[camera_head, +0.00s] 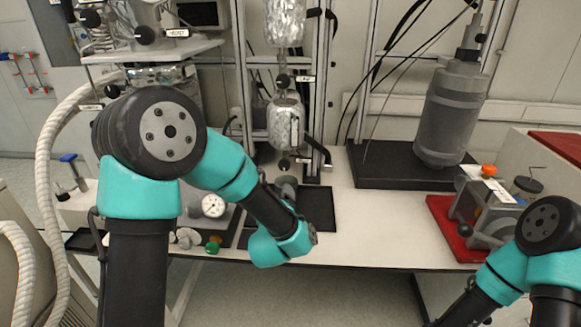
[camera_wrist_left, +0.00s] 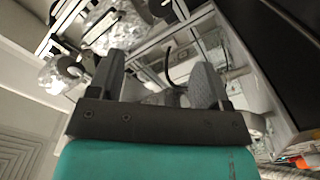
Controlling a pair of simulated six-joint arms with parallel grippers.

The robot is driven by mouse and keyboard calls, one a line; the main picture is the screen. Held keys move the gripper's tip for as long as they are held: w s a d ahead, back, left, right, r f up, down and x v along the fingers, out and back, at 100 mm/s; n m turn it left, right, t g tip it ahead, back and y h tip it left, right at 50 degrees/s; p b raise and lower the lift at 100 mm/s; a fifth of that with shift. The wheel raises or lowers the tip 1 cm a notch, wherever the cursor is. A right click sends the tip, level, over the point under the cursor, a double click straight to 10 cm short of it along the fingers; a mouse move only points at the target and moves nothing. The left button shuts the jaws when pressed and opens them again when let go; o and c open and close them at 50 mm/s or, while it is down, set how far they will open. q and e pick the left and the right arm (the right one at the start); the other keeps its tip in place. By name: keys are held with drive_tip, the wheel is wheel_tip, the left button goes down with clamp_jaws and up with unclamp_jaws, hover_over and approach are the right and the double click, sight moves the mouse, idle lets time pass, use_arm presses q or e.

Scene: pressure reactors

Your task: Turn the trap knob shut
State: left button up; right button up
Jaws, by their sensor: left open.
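Two foil-wrapped vessels hang on the central frame in the head view, an upper one (camera_head: 285,22) and a lower one (camera_head: 285,124). A black knob (camera_head: 283,80) sits between them and another black knob (camera_head: 284,164) sits below the lower one. Small labels beside them are too small to read, so I cannot tell which is the trap knob. My left gripper (camera_wrist_left: 157,78) is open, with nothing between its fingers. In the head view its wrist is below the lower knob, and the forearm partly hides it. My right gripper is out of view.
A pressure gauge (camera_head: 213,206) and a green knob (camera_head: 212,247) are near the bench's front edge, beside my left arm. A grey cylinder (camera_head: 451,112) stands on a black base at right. A red tray (camera_head: 450,232) holds a metal device. The bench between is clear.

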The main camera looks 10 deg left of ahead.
sight(284, 166)
use_arm(q)
drive_tip(key=shift+w, duration=0.1)
drive_tip(key=w+a, duration=0.1)
drive_tip(key=w, duration=0.4)
drive_tip(key=w+a, duration=0.1)
drive_tip(key=w, duration=0.5)
drive_tip(key=w+a, duration=0.1)
drive_tip(key=w, duration=0.5)
drive_tip(key=c, duration=0.9)
